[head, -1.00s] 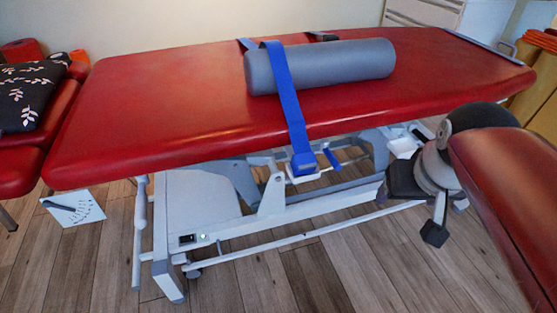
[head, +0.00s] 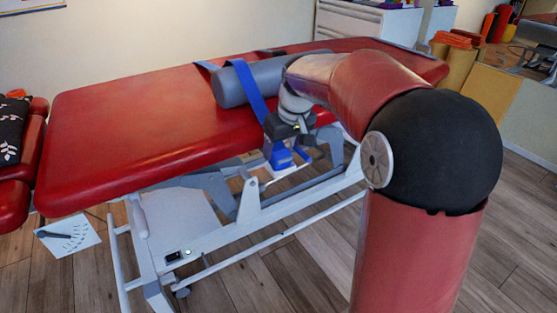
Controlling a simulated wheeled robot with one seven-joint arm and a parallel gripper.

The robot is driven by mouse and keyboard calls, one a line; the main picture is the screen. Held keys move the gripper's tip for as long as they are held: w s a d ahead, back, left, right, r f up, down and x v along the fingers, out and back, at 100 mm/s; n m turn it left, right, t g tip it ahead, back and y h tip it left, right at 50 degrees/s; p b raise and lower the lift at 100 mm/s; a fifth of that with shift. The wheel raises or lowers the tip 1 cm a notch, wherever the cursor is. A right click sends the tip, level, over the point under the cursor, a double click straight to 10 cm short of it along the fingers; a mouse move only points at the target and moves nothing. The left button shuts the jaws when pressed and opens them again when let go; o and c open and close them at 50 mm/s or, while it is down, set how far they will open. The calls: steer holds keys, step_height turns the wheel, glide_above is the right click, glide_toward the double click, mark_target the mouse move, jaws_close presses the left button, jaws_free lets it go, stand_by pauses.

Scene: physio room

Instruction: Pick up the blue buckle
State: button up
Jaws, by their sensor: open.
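The blue buckle (head: 281,156) hangs at the lower end of a blue strap (head: 252,92), below the front edge of the red treatment table (head: 150,125). The strap runs over a grey roll (head: 230,88) and down over the table's edge. My gripper (head: 292,150) is open, pointing down, right at the buckle in the picture. Its fingers partly overlap the buckle's right side. I cannot tell whether they touch it or stand around it. My wrist and arm hide the right part of the roll.
The table's white frame (head: 225,240) with rails and levers lies under and behind the buckle. A second red couch (head: 18,185) with a black patterned cushion (head: 10,130) stands at the left. White drawers (head: 365,25) stand at the back. The wooden floor in front is clear.

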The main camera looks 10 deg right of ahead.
mark_target(281, 152)
steer(key=x, duration=0.3)
steer(key=shift+w+a+f, duration=0.1)
steer(key=shift+a, duration=0.05)
steer(key=shift+c, duration=0.3)
steer(key=c, duration=1.1)
